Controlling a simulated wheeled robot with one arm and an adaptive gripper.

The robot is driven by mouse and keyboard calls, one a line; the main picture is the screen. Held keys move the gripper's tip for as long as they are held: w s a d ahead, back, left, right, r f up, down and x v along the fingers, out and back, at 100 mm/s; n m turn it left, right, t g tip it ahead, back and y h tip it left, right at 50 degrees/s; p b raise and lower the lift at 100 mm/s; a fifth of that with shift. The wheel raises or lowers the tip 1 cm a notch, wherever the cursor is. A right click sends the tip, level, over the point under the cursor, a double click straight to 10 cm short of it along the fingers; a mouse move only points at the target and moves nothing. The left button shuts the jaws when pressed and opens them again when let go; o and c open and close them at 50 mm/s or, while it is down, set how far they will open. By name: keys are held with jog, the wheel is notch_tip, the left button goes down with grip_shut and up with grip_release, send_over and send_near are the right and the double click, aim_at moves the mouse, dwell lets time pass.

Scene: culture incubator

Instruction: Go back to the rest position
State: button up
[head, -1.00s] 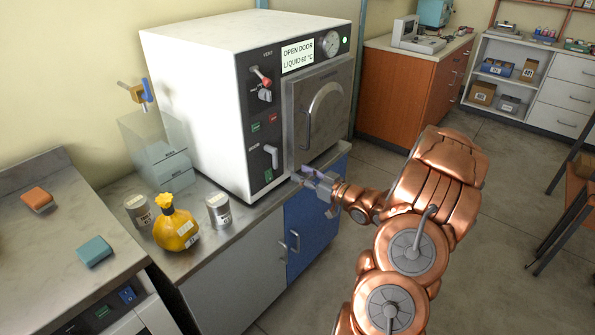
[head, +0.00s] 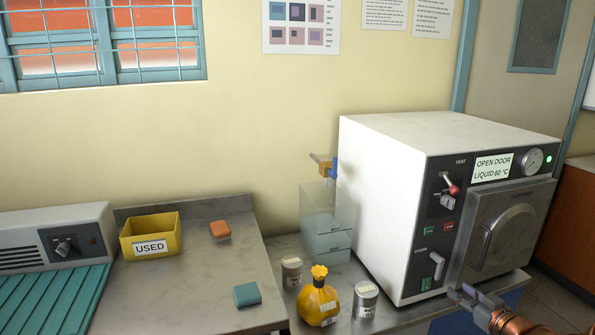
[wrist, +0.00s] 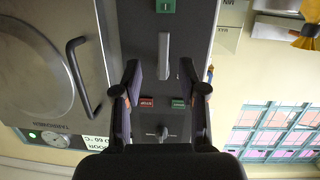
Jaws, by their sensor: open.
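My gripper (head: 470,302) is open and empty at the lower right of the head view, in front of the lower part of the white steriliser (head: 385,190). In the wrist view my gripper's two dark fingers (wrist: 160,78) stand apart, with nothing between them. Behind them is the machine's dark control panel (wrist: 200,45), seen upside down, with a grey lever and red and green buttons. The closed metal door (head: 500,235) with its curved handle (wrist: 82,78) is beside my gripper. Its display reads "OPEN DOOR LIQUID 60 °C".
A yellow bottle (head: 317,300) stands between two grey tins (head: 366,299) (head: 292,272) on the counter. A clear tank (head: 325,235) is behind them. A yellow "USED" bin (head: 150,238), an orange block (head: 220,229) and a teal block (head: 246,294) sit on the left bench.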

jog(key=s+a+r+m+g+p, duration=0.1)
jog(key=s+a+r+g, duration=0.3)
jog(key=s+a, duration=0.5)
jog(key=s+a+r+g+h+p, duration=0.1)
jog(key=s+a+r+g, duration=0.3)
jog(key=s, duration=1.2)
jog(key=s+a+r+m+g+h+p, duration=0.1)
jog(key=s+a+r+g, duration=0.3)
jog(key=s+a+g, duration=0.5)
jog(key=s+a+p, duration=0.1)
jog(key=s+a, duration=0.3)
jog(key=a, duration=0.3)
jog(key=shift+s+a+m+p, duration=0.2)
jog(key=shift+m+p, duration=0.1)
jog(key=shift+p, duration=0.1)
jog(key=shift+r, duration=0.1)
